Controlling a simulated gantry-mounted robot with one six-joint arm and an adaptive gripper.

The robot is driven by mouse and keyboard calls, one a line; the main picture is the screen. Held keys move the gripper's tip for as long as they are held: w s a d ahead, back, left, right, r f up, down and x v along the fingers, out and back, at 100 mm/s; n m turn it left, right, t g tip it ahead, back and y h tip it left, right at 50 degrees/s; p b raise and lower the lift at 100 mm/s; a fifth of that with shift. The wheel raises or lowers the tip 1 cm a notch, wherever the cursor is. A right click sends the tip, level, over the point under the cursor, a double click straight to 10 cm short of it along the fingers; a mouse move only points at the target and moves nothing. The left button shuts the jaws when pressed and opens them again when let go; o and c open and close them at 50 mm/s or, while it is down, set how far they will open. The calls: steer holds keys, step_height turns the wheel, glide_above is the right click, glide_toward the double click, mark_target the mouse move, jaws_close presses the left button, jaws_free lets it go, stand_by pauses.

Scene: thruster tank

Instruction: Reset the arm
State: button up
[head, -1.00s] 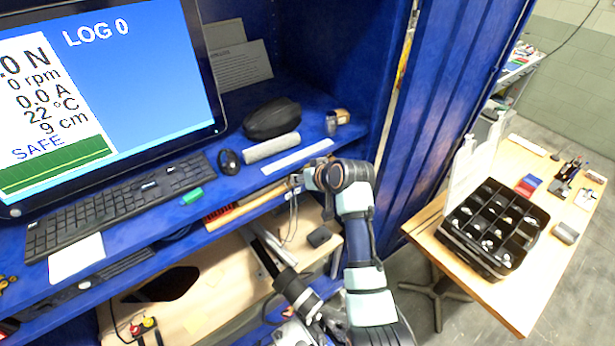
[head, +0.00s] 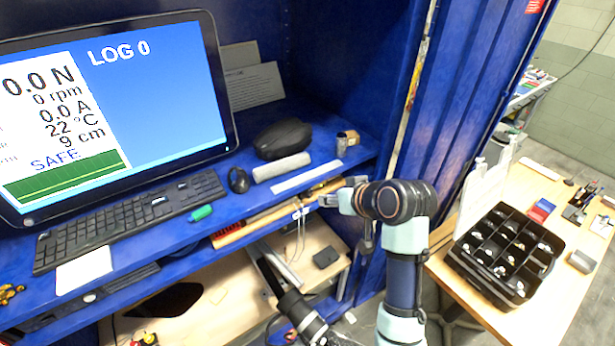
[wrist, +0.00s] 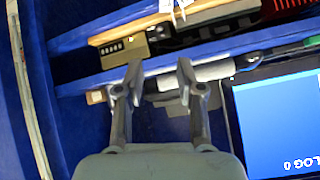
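My gripper shows in the wrist view (wrist: 160,78) with its two fingers spread apart and nothing between them. In the head view my gripper (head: 328,200) is small, partly hidden by my wrist, and appears in front of the blue shelf's right end. My arm rises from the bottom of the head view and bends left at the wrist.
A monitor (head: 160,90) reads "LOG 0" and "SAFE". A keyboard (head: 130,220), mouse (head: 238,180), black case (head: 283,138) and grey roll (head: 281,167) lie on the blue shelf. A black compartment tray (head: 505,255) sits on the wooden table at right.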

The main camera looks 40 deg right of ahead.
steer(key=a+f+n+t, duration=0.1)
steer(key=a+f+n, duration=0.2)
steer(key=a, duration=2)
steer(key=s+a+r+n+t+y+p, duration=0.1)
steer(key=s+a+r+t, duration=0.1)
steer(key=s+a, duration=0.7)
steer(key=a, duration=0.4)
steer(key=shift+r+n, duration=0.15)
steer(key=shift+n, duration=0.15)
steer(key=shift+a, duration=0.1)
